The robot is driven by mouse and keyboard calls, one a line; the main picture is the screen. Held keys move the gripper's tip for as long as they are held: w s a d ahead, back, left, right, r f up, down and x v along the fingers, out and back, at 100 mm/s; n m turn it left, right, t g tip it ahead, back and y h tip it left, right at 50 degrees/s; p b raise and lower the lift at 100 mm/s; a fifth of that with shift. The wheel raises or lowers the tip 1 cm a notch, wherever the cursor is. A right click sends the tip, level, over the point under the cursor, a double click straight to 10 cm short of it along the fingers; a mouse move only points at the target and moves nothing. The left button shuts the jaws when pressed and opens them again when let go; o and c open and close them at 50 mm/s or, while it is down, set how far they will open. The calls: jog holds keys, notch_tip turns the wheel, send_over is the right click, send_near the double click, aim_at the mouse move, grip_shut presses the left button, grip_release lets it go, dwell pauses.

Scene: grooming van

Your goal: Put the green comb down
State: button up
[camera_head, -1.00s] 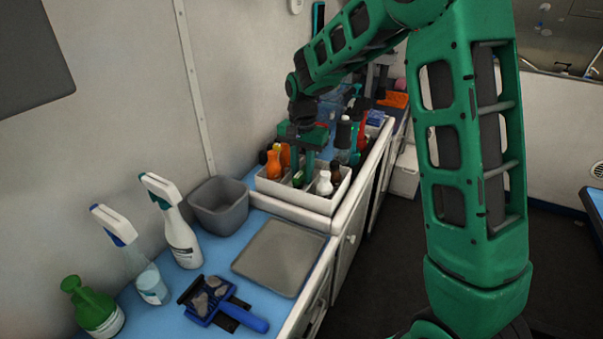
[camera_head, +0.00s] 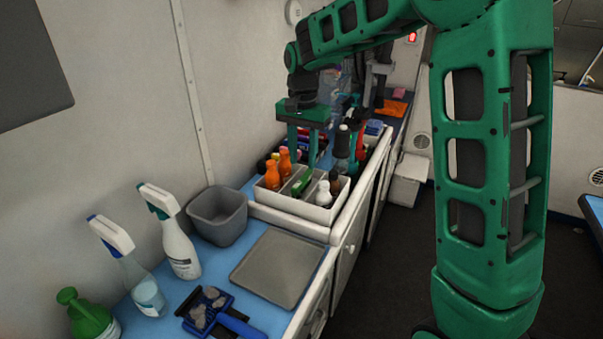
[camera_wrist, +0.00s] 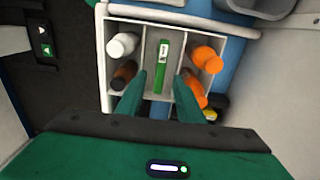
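The green comb (camera_head: 302,184) lies in the narrow middle compartment of the white divided caddy (camera_head: 290,207). In the wrist view the comb (camera_wrist: 161,66) has a white label and lies lengthwise between the dividers. My gripper (camera_head: 303,166) is above the caddy, its two green fingers apart with nothing between them. In the wrist view my gripper's fingertips (camera_wrist: 159,78) stand either side of the comb's line, clear of it.
Orange bottles (camera_wrist: 206,58) fill one side compartment; a white bottle (camera_wrist: 122,45) and a dark brown bottle (camera_wrist: 124,75) stand in the other. A grey bin (camera_head: 218,216), grey tray (camera_head: 279,267), spray bottles (camera_head: 172,232) and blue brush (camera_head: 212,312) are on the counter. The tray is empty.

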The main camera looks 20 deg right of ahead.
aim_at(303, 179)
jog(key=shift+r, duration=1.65)
jog(key=s+d+n, duration=0.1)
jog(key=s+d, duration=1.3)
jog(key=s, duration=0.5)
jog(key=s+d+f, duration=0.1)
jog(key=s+f, duration=0.1)
jog(key=s, duration=0.7)
jog(key=s+d+f+n, duration=0.1)
jog(key=s+d+f, duration=0.1)
jog(key=s, duration=0.7)
jog(key=shift+s+f+n, duration=0.15)
jog(key=shift+f+n, duration=0.1)
jog(key=shift+n, duration=0.05)
jog(key=shift+d, duration=0.1)
jog(key=shift+w+f, duration=0.25)
jog(key=shift+w, duration=0.4)
